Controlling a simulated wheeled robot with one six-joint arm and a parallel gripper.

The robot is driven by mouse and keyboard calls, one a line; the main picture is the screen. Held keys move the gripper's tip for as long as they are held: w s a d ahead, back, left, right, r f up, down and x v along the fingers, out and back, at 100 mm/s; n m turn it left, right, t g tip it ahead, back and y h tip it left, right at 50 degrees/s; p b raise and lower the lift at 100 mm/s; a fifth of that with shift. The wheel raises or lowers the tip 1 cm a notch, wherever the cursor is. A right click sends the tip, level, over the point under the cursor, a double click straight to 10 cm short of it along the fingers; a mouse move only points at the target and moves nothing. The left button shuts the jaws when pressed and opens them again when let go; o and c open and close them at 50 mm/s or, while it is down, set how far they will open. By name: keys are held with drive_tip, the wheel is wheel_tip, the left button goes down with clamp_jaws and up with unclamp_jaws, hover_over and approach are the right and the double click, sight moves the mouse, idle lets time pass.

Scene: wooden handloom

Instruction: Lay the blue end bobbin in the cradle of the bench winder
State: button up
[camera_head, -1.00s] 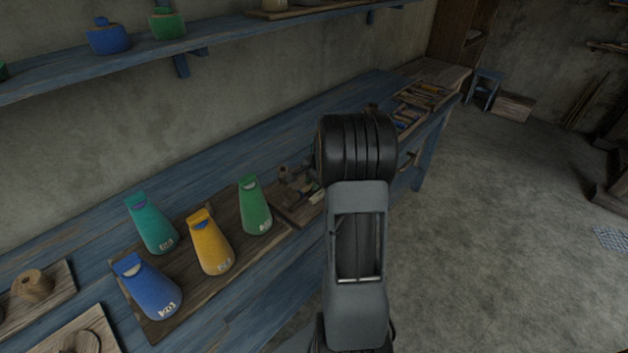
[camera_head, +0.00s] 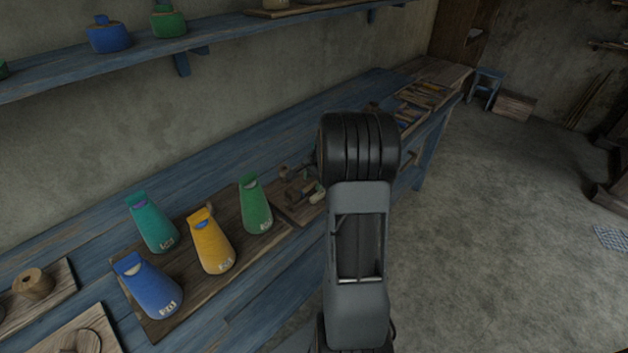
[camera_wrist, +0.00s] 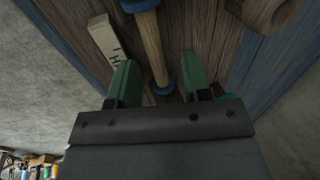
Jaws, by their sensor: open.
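The blue end bobbin (camera_wrist: 152,50) shows in the wrist view as a pale wooden shaft with a blue flange at each end. It is over a brown wooden board (camera_wrist: 182,30). My gripper (camera_wrist: 157,78) is open, with its green fingers on either side of the bobbin's near end in the picture. I cannot tell how far above the bobbin the fingers are. In the head view the gripper is hidden behind my arm. Small wooden parts (camera_head: 297,188), possibly the bench winder, stand on the bench, partly hidden by my arm; the cradle cannot be made out.
A pale lettered strip (camera_wrist: 104,40) lies left of the bobbin, and a wooden spool (camera_wrist: 266,12) is at upper right. Blue, yellow, teal and green cones stand on a board (camera_head: 180,262) on the blue bench (camera_head: 225,165). A tray (camera_head: 425,95) sits at the far end.

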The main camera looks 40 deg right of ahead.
drive_tip(key=v, duration=1.3)
drive_tip(key=shift+p, duration=0.4)
drive_tip(key=shift+a+r, duration=0.1)
